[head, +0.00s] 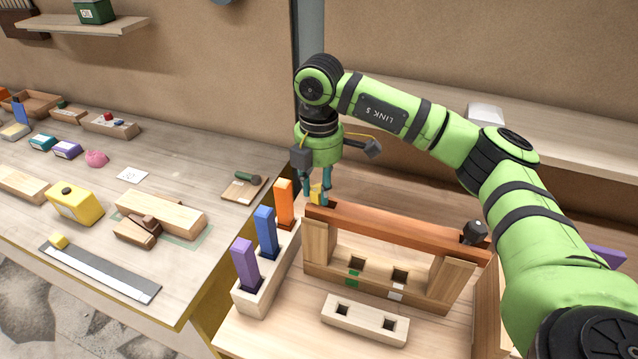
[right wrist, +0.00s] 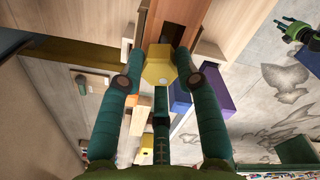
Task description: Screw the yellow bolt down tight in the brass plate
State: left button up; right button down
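The yellow bolt (head: 316,194) is at the left end of the reddish-brown beam, by the orange block. My right gripper (head: 325,192) reaches down there from above, its teal fingers on either side of the bolt. In the right wrist view the bolt's yellow six-sided head (right wrist: 158,66) sits between the two fingertips, which appear closed on its sides. I cannot make out the brass plate or how deep the bolt sits. A small green gripper, apparently my left (right wrist: 292,32), shows at the top right of the wrist view, too small to read.
The reddish-brown beam (head: 400,232) lies across a wooden frame. A rack (head: 253,294) with orange, blue and purple blocks stands close left of the gripper. A pale two-holed block (head: 364,321) lies in front. A cluttered bench (head: 180,262) is at left.

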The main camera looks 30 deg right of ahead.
jog(key=m, duration=0.6)
jog(key=shift+d+f+m, duration=0.1)
jog(key=shift+d+m, duration=0.1)
jog(key=shift+m, duration=0.2)
jog(key=shift+s+r+m+p, duration=0.1)
jog(key=shift+r+m+p, duration=0.25)
jog(key=shift+p, duration=0.85)
jog(key=shift+f+m, duration=0.2)
jog(key=shift+m, duration=0.05)
jog(key=shift+d+f, duration=0.1)
jog(key=shift+f, duration=0.1)
jog(key=c, duration=0.7)
grip_release()
jog(key=shift+c, duration=0.2)
jog(key=shift+d, duration=0.2)
